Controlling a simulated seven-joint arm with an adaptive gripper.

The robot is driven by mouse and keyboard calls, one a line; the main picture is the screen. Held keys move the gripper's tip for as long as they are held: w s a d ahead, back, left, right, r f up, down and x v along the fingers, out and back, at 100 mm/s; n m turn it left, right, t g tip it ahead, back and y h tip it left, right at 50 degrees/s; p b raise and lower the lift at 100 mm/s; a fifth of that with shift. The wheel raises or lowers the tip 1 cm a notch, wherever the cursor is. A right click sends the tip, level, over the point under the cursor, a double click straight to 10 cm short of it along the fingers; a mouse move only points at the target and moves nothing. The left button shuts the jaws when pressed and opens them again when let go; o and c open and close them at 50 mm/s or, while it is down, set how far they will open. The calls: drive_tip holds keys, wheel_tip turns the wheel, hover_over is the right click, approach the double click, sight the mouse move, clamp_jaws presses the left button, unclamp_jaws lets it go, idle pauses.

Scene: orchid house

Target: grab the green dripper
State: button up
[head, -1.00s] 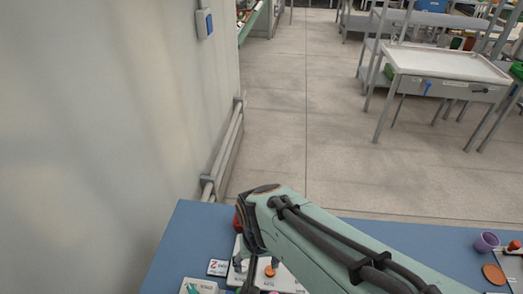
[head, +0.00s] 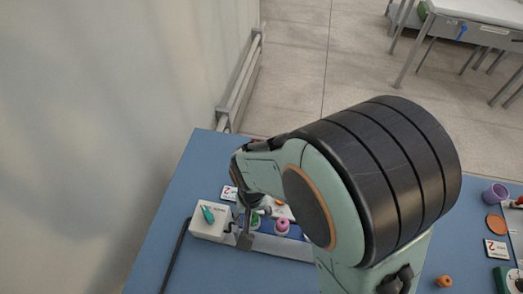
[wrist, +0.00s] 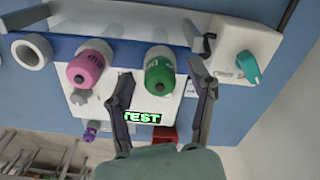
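The green dripper (wrist: 160,72) has a green body with a pale end and stands at a white rail in the wrist view. In the head view only a small green part (head: 255,221) shows beside my arm. My gripper (wrist: 159,52) is open, with one finger on each side of the green dripper. I cannot tell whether either finger touches it. In the head view my gripper (head: 249,228) is low over the bench and partly hidden by my arm.
A pink dripper (wrist: 86,68) stands just left of the left finger. A white box with a teal knob (wrist: 236,66) is close to the right finger. A white panel with a lit TEST display (wrist: 142,117) lies between the fingers. A purple cup (head: 495,194) stands far right.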

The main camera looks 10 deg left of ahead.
drive_tip(key=c, duration=0.6)
drive_tip(key=shift+c, duration=0.2)
drive_tip(key=shift+r, duration=0.1)
